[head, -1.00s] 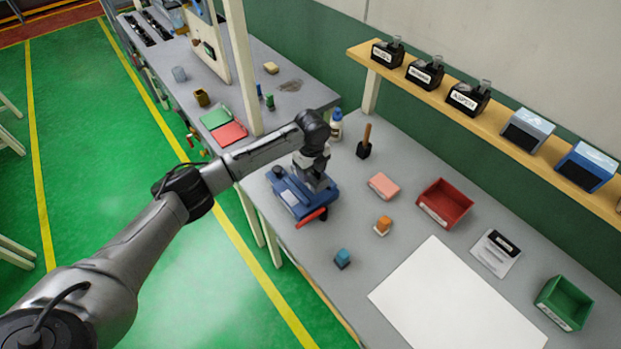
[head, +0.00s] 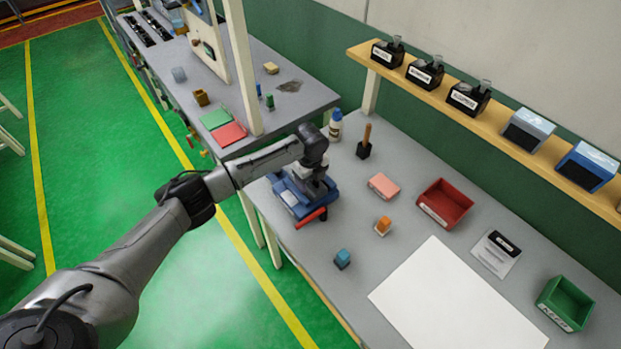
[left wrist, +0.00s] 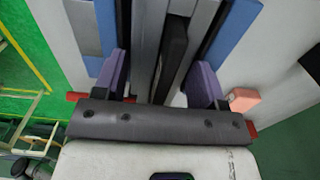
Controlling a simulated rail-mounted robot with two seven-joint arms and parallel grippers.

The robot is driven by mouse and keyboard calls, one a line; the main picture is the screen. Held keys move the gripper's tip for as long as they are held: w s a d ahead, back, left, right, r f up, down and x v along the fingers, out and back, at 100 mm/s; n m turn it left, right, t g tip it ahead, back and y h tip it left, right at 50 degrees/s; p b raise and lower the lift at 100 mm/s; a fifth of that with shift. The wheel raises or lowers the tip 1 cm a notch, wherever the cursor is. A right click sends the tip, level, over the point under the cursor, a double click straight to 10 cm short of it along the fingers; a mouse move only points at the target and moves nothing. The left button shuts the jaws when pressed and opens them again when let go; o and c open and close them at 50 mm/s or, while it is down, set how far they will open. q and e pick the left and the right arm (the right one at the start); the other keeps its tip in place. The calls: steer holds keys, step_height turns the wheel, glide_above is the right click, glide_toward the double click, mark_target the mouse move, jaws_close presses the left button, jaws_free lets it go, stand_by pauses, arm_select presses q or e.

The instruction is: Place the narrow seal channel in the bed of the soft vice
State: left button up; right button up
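The soft vice (head: 292,201) is blue with a red handle and stands at the left end of the bench, partly hidden by my left arm. My left gripper (head: 313,183) points down over it. In the left wrist view, the purple fingers of my left gripper (left wrist: 160,80) are wide apart on either side of the vice's grey jaws (left wrist: 145,40). A narrow black strip (left wrist: 173,55), which looks like the seal channel, lies lengthwise between the jaws and between the fingers. Neither finger appears to touch it. I cannot tell how deep it sits. My right gripper is not in view.
A white bottle (head: 335,124) and a wooden-handled tool (head: 364,145) stand behind the vice. The white sheet (head: 455,305) is bare.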

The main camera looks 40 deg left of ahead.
arm_select(q)
steer(key=o, duration=0.3)
step_height(320, 180, up, 12)
steer(key=shift+r+p, duration=0.15)
steer(key=shift+p, duration=0.3)
